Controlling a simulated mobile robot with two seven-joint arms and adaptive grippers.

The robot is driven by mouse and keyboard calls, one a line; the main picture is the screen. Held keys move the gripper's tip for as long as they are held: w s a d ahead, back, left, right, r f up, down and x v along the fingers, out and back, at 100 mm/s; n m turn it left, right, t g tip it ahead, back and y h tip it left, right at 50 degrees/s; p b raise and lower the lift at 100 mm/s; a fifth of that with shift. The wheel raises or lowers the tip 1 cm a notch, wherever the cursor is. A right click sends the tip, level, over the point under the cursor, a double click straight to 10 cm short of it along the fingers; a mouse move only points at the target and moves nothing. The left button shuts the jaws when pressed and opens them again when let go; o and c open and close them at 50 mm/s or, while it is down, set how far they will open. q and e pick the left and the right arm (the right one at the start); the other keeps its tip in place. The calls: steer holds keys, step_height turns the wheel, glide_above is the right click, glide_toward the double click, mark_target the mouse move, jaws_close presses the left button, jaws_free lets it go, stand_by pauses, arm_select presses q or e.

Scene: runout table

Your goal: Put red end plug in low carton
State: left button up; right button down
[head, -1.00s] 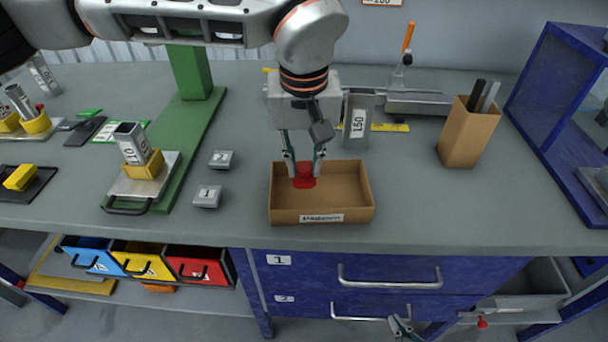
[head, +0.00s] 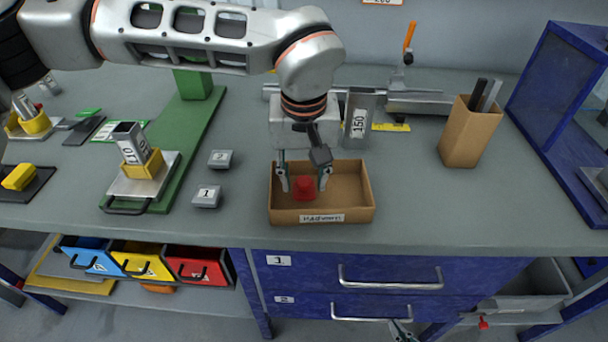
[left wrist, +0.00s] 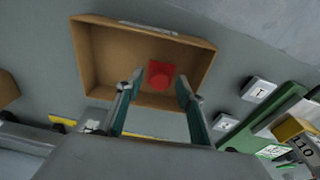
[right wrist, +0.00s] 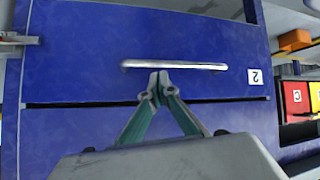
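The red end plug (head: 304,189) lies inside the low carton (head: 350,214), towards its left side. The plug also shows in the left wrist view (left wrist: 160,74), on the floor of the carton (left wrist: 110,60). My left gripper (head: 304,184) is over the carton with its fingers spread, one on each side of the plug and apart from it. In the left wrist view the open fingers (left wrist: 160,90) have a clear gap to the plug. My right gripper (right wrist: 158,82) has its fingertips together in front of a blue drawer with a bar handle (right wrist: 175,65); nothing shows between them.
Two small grey blocks, marked 1 (head: 207,196) and 2 (head: 221,159), sit left of the carton. A brown holder (head: 468,135) with dark sticks stands to the right. The grey table is clear between carton and holder.

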mark_target(304, 197)
arm_select(q)
steer(key=shift+r, duration=0.45)
step_height(304, 197, up, 11)
steer(key=s+p, duration=0.1)
steer(key=shift+s+r, duration=0.15)
steer(key=shift+s, duration=0.1)
